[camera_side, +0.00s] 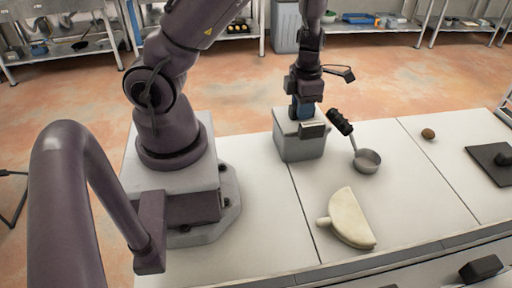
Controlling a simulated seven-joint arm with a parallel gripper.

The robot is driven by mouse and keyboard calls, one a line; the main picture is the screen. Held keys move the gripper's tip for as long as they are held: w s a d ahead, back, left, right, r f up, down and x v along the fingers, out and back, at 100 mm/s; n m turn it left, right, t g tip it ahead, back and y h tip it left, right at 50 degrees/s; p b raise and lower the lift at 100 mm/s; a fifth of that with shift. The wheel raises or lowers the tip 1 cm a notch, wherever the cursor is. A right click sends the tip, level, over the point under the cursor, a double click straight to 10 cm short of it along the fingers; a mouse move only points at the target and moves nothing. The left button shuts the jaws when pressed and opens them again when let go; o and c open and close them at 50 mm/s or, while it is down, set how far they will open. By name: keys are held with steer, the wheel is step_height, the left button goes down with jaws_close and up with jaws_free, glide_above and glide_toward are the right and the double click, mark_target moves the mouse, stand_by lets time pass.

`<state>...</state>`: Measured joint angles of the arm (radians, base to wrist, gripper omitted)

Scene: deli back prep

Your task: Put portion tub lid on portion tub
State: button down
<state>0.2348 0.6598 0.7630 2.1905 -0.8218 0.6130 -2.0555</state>
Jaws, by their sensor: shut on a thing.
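A cream half-round item (349,218) lies in front. A brown round item (428,133) and a dark board (487,164) are at the right. The counter's front left is clear.

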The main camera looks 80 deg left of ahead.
steer(key=shift+f, duration=0.1)
steer(key=c, duration=0.8)
jaws_free()
steer(key=shift+r, duration=0.2)
steer(key=shift+r, duration=3.8)
